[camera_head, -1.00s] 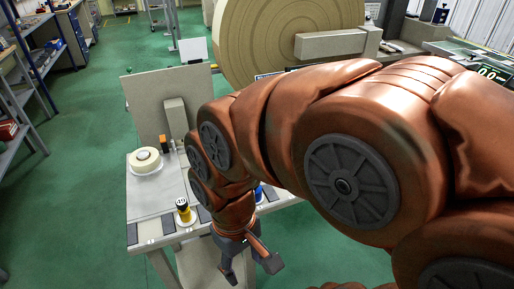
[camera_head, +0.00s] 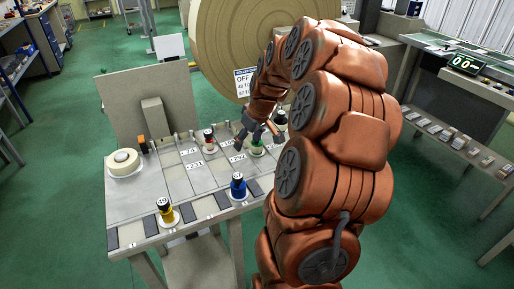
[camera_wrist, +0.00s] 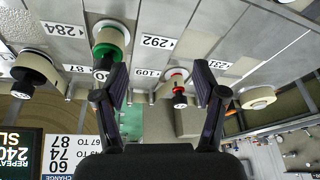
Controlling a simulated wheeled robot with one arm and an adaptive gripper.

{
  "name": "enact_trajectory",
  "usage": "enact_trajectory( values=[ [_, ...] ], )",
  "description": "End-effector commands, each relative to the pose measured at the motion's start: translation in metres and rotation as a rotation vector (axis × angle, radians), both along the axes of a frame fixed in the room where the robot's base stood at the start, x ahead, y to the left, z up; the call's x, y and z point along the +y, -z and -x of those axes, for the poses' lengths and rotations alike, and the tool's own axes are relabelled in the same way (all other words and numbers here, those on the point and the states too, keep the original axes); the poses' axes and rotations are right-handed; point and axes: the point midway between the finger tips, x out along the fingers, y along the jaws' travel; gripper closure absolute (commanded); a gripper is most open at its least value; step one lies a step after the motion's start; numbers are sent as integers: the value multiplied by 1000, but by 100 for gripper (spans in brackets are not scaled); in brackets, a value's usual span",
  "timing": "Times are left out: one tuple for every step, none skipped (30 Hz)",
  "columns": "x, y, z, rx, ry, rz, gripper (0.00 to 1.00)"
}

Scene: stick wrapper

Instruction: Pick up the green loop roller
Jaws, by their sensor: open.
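The green loop roller (camera_head: 257,149) stands on the table near its right side, a black-topped spool with a green band on a white base. It also shows in the wrist view (camera_wrist: 108,42), at upper left beyond the left finger. My gripper (camera_head: 257,138) is just above and beside it in the head view. In the wrist view my gripper (camera_wrist: 159,78) has its two fingers spread wide with nothing between them; the roller lies off to the left of the gap. Whether a finger touches it I cannot tell.
A red roller (camera_head: 209,141) stands left of the green one, and a dark roller (camera_head: 280,118) to its right. Blue (camera_head: 238,187) and yellow (camera_head: 166,211) rollers stand at the front edge. A cream tape roll (camera_head: 123,161) sits at the left. A large beige reel (camera_head: 225,40) is behind.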

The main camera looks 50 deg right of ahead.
Motion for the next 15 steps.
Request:
enact_trajectory(
  values=[
    [-21, 8, 1, -9, 20, 5, 29],
    [-30, 10, 2, -16, 26, 10, 29],
    [-42, 11, 2, -23, 34, 19, 29],
    [-49, 12, 3, -29, 39, 25, 29],
    [-55, 13, 3, -34, 42, 31, 29],
    [-62, 14, 4, -38, 47, 37, 29],
    [-65, 15, 4, -40, 49, 39, 29],
    [-67, 16, 4, -41, 50, 41, 29],
    [-69, 18, 3, -42, 51, 43, 29],
    [-70, 20, 2, -42, 51, 43, 29],
    [-70, 22, 1, -42, 51, 43, 29],
    [-70, 25, 0, -41, 50, 41, 29],
    [-70, 28, -1, -40, 50, 40, 29],
    [-69, 31, -2, -39, 49, 39, 29],
    [-69, 35, -4, -38, 49, 38, 29]
  ],
)
